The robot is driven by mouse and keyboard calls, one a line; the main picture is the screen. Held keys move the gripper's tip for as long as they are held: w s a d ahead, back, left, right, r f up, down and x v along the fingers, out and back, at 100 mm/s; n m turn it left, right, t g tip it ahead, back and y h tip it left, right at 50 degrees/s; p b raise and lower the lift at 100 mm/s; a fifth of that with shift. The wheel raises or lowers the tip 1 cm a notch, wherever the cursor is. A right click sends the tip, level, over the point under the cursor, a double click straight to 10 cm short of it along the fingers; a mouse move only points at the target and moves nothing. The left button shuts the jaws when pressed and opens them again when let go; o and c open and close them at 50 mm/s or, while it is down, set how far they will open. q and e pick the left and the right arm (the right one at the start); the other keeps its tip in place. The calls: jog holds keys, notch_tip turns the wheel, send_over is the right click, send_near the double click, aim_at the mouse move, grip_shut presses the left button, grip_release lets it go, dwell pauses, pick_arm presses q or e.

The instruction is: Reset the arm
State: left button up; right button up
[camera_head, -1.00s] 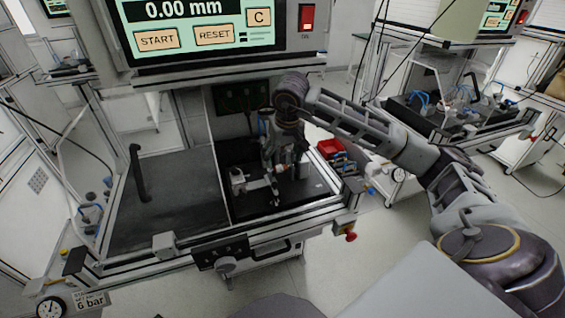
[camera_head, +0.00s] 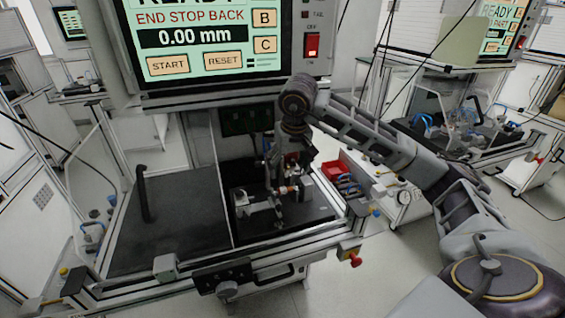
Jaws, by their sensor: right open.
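My right arm reaches in from the lower right, with its wrist bent down over the test station. My right gripper (camera_head: 281,183) hangs over the black fixture plate (camera_head: 312,211), close to the small metal clamp fixture (camera_head: 258,205). The gripper is open, and I see nothing held in it. Its fingertips are small and dark against the fixture, so I cannot tell whether they touch anything. My left gripper is not in view.
The station screen (camera_head: 205,40) reads "END STOP BACK" and 0.00 mm, beside a red switch (camera_head: 312,44). A red bin (camera_head: 338,169) sits right of the fixture. Another station stands at right.

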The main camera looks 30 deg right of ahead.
jog(key=shift+r, duration=0.1)
notch_tip(320, 180, up, 9)
jog(key=p, duration=0.9)
jog(key=shift+r+p, duration=0.4)
jog(key=shift+p, duration=0.1)
